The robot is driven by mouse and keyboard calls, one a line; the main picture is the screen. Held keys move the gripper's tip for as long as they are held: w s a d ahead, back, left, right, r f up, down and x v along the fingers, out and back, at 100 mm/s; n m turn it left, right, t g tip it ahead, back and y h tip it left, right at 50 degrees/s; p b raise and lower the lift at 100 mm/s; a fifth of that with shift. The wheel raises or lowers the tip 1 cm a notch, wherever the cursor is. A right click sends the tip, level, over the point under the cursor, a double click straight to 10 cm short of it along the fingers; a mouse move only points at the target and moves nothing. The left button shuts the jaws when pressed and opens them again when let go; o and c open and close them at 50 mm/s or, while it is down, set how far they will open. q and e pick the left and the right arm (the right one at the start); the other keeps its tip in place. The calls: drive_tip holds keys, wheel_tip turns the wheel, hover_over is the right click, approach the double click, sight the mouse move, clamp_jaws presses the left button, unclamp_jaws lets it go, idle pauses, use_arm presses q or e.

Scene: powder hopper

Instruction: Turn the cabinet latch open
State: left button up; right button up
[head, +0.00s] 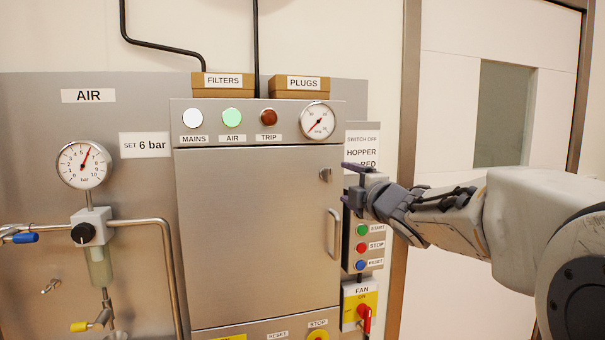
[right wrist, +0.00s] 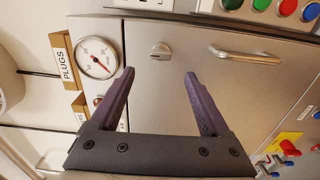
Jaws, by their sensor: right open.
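The cabinet latch (head: 325,174) is a small grey metal knob near the upper right edge of the closed steel cabinet door (head: 250,240). In the right wrist view the latch (right wrist: 160,51) lies beyond the fingertips, in line with the gap between them. My right gripper (head: 347,181) is open and empty, just right of the latch in the head view. Its two purple fingers also show in the right wrist view (right wrist: 159,76), spread apart and not visibly touching the latch. The exact distance to the door is hard to tell. My left gripper is not in view.
A bar handle (head: 334,234) stands out below the latch. A button box (head: 364,246) and a red fan switch (head: 364,315) are right of the cabinet. A gauge (head: 317,121) and lamps sit above the door. Pipes and an air regulator (head: 92,228) are at left.

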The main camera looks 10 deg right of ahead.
sight(330, 176)
drive_tip(key=w+p, duration=0.1)
drive_tip(key=w, duration=0.3)
drive_tip(key=w+p, duration=0.1)
drive_tip(key=w, duration=0.3)
drive_tip(key=shift+w+a, duration=0.2)
drive_tip(key=shift+w, duration=0.85)
clamp_jaws()
